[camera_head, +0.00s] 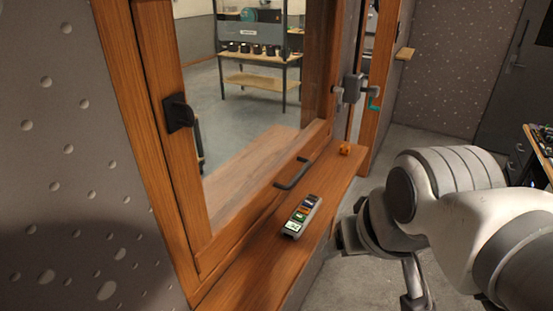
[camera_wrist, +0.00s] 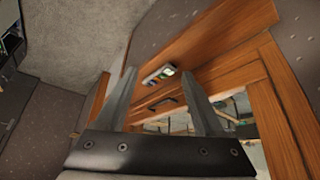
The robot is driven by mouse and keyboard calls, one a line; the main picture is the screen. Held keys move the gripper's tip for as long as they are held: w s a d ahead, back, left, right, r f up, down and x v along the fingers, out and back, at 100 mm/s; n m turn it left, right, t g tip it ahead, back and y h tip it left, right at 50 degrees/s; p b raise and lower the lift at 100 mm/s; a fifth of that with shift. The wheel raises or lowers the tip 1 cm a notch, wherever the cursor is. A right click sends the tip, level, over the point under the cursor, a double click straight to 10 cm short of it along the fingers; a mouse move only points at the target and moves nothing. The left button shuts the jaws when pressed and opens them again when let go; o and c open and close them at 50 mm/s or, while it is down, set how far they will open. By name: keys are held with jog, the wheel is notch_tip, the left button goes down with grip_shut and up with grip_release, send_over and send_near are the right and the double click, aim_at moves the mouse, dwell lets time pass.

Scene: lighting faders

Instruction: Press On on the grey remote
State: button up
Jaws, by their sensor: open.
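The grey remote (camera_head: 302,216) lies on the wooden window sill (camera_head: 262,262), with its buttoned face up. Its near end shows green and white buttons, and its far end shows orange and dark ones. The button labels are too small to read. In the wrist view the remote (camera_wrist: 158,74) shows small between the fingers, some way beyond them. My gripper (camera_wrist: 165,85) is open and empty, with its two fingers apart. In the head view my arm is at the right of the sill, and the fingers are hidden there.
A dark handle (camera_head: 292,174) sticks out from the window frame just behind the remote. A small orange object (camera_head: 345,149) sits at the sill's far end. A black latch (camera_head: 178,112) is on the frame at left. The sill around the remote is clear.

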grip_shut()
dwell(1.4)
